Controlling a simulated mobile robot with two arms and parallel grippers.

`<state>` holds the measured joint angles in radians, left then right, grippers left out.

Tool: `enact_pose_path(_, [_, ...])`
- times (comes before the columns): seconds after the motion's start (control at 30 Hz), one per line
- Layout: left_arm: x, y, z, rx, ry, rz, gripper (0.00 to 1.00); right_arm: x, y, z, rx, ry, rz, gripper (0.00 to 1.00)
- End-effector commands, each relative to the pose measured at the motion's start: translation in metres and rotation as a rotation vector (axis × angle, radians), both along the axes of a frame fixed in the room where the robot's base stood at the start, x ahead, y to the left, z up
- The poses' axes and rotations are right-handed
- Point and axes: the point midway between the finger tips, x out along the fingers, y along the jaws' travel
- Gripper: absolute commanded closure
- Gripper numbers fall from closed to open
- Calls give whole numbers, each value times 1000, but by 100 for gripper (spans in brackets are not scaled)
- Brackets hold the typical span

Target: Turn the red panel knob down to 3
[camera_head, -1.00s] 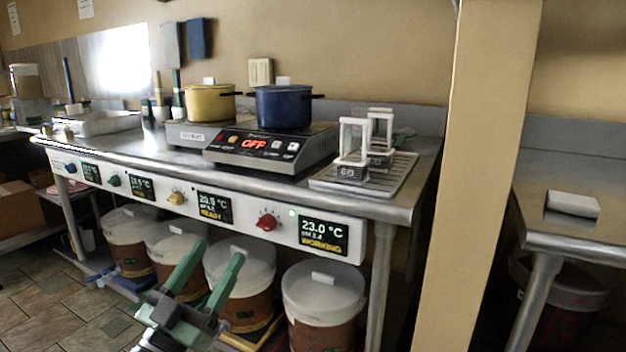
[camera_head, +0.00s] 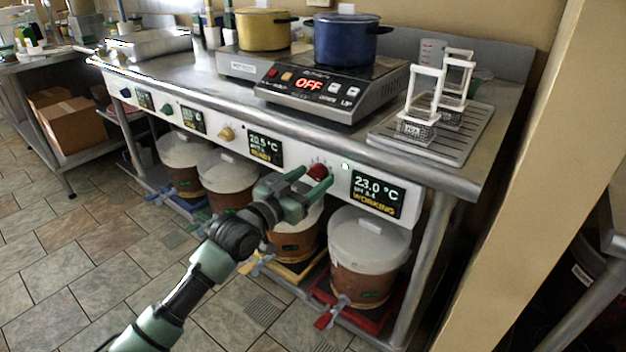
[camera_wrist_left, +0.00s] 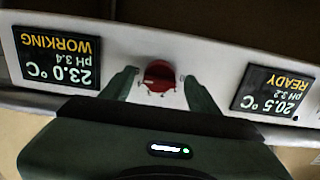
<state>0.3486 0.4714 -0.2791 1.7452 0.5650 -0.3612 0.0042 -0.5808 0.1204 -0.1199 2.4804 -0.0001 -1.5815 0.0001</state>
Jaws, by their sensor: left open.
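The red knob (camera_head: 318,171) sits on the white panel along the front of the steel table. In the left wrist view the red knob (camera_wrist_left: 159,76) shows upside down, with small scale marks around it that are too small to read. My left gripper (camera_head: 318,181) is open at the knob. In the wrist view its green fingers (camera_wrist_left: 160,84) stand one on each side of the knob, with a gap on both sides. The display (camera_head: 378,194) beside the knob reads 23.0 °C and WORKING. My right gripper is not in view.
A yellow knob (camera_head: 226,134) and a display (camera_head: 265,148) reading 20.5 °C, READY lie to the left. Lidded buckets, one (camera_head: 368,240) below the panel, stand under the table. A blue pot (camera_head: 345,42) and a drain tray (camera_head: 468,140) are on top. A tan post (camera_head: 520,190) stands right.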

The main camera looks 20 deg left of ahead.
Motion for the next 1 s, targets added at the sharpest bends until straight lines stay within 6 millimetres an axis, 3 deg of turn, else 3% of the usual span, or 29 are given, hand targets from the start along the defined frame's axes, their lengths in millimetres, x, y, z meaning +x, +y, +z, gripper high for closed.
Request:
enact_pose_path(0.33, [6,-3,0,0,0,-1,40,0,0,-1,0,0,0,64])
enact_pose_path(0.37, [6,-3,0,0,0,-1,45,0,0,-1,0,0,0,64])
enact_pose_path(0.57, [6,-2,0,0,0,-1,100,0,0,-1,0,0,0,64])
enact_pose_path(1.0, [6,-2,3,-80,30,0,100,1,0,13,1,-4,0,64])
